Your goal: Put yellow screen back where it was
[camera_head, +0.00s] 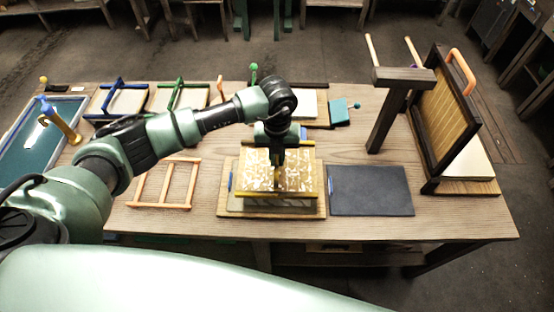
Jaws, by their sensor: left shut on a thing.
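The yellow screen (255,176), a yellow-framed panel with a white pattern, is near the middle of the table. My left gripper (278,176) reaches down from above and is shut on it, though the arm hides the exact contact. The screen is above or on a grey slab (240,205) on a wooden board (320,208); I cannot tell whether they touch. My right gripper is not in view.
A dark flat slab (370,190) lies to the right. A wooden frame (163,202) lies to the left. Blue-handled (118,100) and green-handled (180,97) screens lie at the back. A dark upright frame with an orange handle (462,70) stands at right. A teal-filled tray (30,150) is far left.

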